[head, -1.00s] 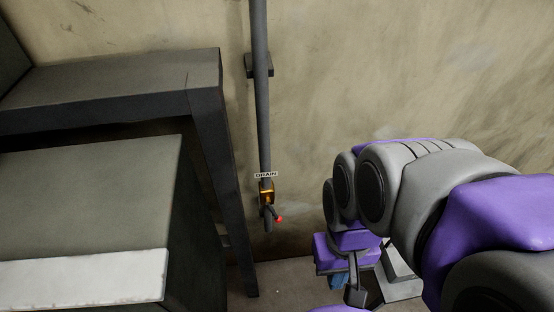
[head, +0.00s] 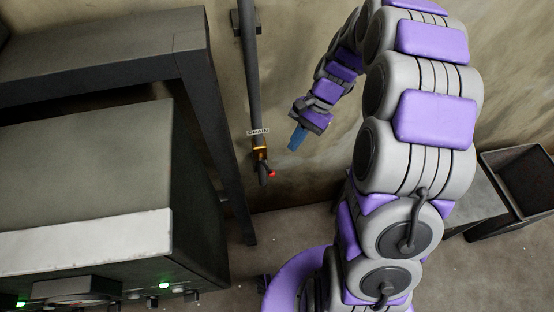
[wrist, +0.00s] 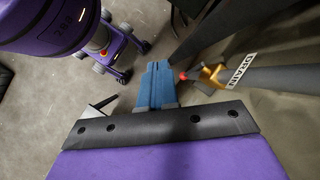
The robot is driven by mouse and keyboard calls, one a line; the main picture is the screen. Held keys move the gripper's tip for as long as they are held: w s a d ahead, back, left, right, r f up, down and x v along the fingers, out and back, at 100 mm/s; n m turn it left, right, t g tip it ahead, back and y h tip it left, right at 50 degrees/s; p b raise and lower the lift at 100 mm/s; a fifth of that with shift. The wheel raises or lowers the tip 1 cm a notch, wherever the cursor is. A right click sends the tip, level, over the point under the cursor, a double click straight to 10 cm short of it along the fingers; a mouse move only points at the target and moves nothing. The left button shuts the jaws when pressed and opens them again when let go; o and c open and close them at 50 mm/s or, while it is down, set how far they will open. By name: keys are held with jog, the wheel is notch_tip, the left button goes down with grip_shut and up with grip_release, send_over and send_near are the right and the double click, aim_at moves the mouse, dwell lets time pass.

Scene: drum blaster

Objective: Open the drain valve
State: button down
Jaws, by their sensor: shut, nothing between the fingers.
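The drain valve (head: 260,155) is a brass fitting low on a grey vertical pipe against the wall, under a white DRAIN label (head: 258,132). Its handle has a red tip (head: 271,173) that points to the right. In the wrist view the brass valve (wrist: 212,75) lies right of my fingers, with the red tip (wrist: 183,76) facing them. My gripper (head: 296,139) has blue fingers pointing down, to the right of the valve in the head view. The fingers are shut and empty. In the wrist view the gripper (wrist: 153,72) appears apart from the red tip.
A dark metal table (head: 110,50) stands left of the pipe. A grey machine (head: 80,165) with green lights sits in front of it. A dark open bin (head: 520,185) is at the right. Bare floor lies between the table and my arm.

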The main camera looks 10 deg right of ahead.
jog(key=w+d+f+m+y+p, duration=0.1)
jog(key=w+d+f+m+y, duration=0.15)
jog(key=w+f, duration=0.45)
jog(key=m+t+b, duration=0.1)
jog(key=m, duration=0.3)
send_near(267, 167)
notch_tip(267, 167, down, 7)
jog(key=a, duration=0.2)
jog(key=shift+s+a+f+y, duration=0.1)
jog(key=shift+s+a+y, duration=0.2)
jog(key=shift+a+y, duration=0.15)
jog(key=shift+a+f+y+b, duration=0.3)
jog(key=shift+f+y+b, duration=0.1)
jog(key=shift+y, duration=0.5)
jog(key=shift+a+f+y+b, duration=0.25)
jog(key=shift+a+f+y, duration=0.15)
jog(key=shift+y, duration=0.5)
jog(key=shift+d, duration=0.1)
